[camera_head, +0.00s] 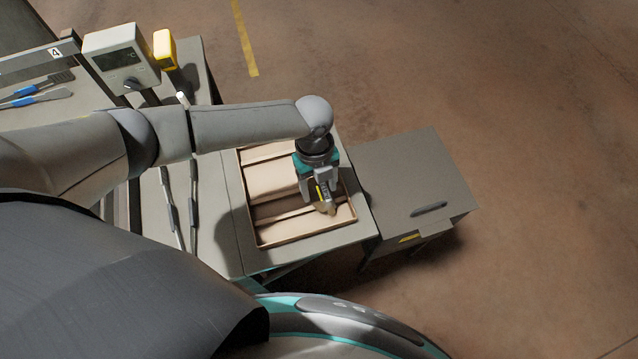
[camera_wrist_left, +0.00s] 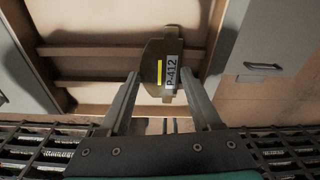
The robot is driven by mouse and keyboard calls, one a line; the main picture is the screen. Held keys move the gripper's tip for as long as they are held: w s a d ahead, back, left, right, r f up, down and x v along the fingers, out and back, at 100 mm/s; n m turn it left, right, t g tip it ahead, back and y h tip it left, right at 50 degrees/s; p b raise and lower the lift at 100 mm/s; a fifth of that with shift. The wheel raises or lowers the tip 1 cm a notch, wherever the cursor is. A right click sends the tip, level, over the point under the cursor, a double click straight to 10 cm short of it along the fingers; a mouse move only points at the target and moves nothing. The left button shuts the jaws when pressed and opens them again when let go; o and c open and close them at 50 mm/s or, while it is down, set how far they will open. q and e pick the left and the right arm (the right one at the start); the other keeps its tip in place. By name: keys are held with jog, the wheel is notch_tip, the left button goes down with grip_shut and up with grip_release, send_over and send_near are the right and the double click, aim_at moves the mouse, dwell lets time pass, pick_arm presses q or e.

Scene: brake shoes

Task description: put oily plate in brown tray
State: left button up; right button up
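The oily plate (camera_wrist_left: 152,75) is a brownish metal piece with a yellow strip and a white label reading P-412. In the head view, the plate (camera_head: 328,209) shows at my left gripper's fingertips, over the lower right part of the brown tray (camera_head: 262,222). My left gripper (camera_head: 320,187) points down, its two fingers apart with the plate between them. Whether the plate touches the tray floor is hidden. My right gripper is out of view.
The brown tray has raised ribs and low walls and sits on a grey table (camera_head: 235,215). A grey cabinet (camera_head: 400,170) with a dark handle stands to its right. Long tools (camera_head: 192,200) lie left of the tray. A scale display (camera_head: 118,57) stands at the upper left.

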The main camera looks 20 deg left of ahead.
pick_arm(q)
jog(key=o, duration=0.5)
jog(key=shift+o, duration=0.2)
notch_tip(320, 180, up, 15)
jog(key=w+a+p, duration=0.1)
jog(key=p, duration=0.1)
jog(key=shift+w, duration=0.15)
jog(key=shift+a, duration=0.1)
